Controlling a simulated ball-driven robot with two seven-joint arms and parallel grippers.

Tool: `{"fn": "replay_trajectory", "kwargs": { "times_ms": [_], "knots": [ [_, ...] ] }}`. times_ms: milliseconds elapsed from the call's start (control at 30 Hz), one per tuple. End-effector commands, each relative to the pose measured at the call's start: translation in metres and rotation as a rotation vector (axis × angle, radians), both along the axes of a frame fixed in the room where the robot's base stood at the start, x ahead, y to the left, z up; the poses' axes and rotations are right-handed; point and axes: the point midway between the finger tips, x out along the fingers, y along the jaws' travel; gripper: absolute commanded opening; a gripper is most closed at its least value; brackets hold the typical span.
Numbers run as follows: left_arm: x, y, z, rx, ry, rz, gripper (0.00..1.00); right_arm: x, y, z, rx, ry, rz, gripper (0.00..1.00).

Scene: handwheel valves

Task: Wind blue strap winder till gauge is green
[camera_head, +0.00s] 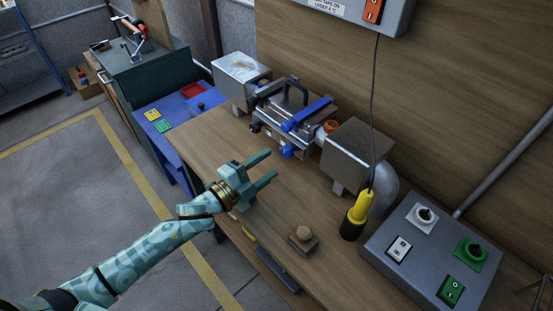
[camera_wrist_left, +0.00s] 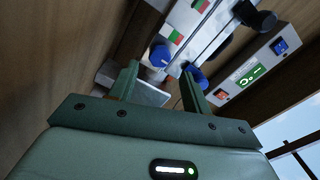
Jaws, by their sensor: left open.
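A metal clamp device with a black handle (camera_head: 291,88) stands at the back of the wooden bench. It carries a blue lever (camera_head: 308,113) and a blue knob (camera_head: 287,151) low on its front; I cannot tell which is the strap winder. My left gripper (camera_head: 272,166) is open and empty, in front of the device and apart from the knob. In the left wrist view, a blue knob (camera_wrist_left: 160,55) shows beyond the left finger, with a red-and-green gauge (camera_wrist_left: 176,37) beside it. No needle can be made out. Another blue knob (camera_wrist_left: 196,76) is partly hidden by the right finger.
Metal boxes (camera_head: 241,78) (camera_head: 351,152) flank the device. A grey switch panel (camera_head: 432,251) stands at right. The bench (camera_head: 215,150) is clear left of the gripper.

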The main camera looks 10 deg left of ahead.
Motion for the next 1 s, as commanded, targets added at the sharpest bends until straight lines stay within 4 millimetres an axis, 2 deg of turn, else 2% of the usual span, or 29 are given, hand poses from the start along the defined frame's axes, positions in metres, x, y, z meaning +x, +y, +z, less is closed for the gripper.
{"fn": "replay_trajectory", "kwargs": {
  "times_ms": [367,767,800,900,1000],
  "knots": [
    [0.039,-0.026,-0.003,-0.001,0.002,0.000,0.48,-0.008,0.000,-0.019,-0.001,0.018,0.000,0.00],
    [0.039,-0.026,0.000,-0.001,0.002,0.002,0.48,-0.006,0.000,-0.014,0.000,0.014,0.000,0.00],
    [0.039,-0.026,0.000,-0.001,0.002,0.001,0.43,-0.006,0.000,-0.014,0.000,0.014,0.000,0.00],
    [0.039,-0.026,0.000,-0.001,0.002,0.002,0.16,-0.006,0.000,-0.014,0.000,0.014,0.000,0.00],
    [0.039,-0.026,0.000,-0.001,0.002,0.001,0.16,-0.006,0.001,-0.014,0.001,0.013,0.000,0.00]
  ]
}}
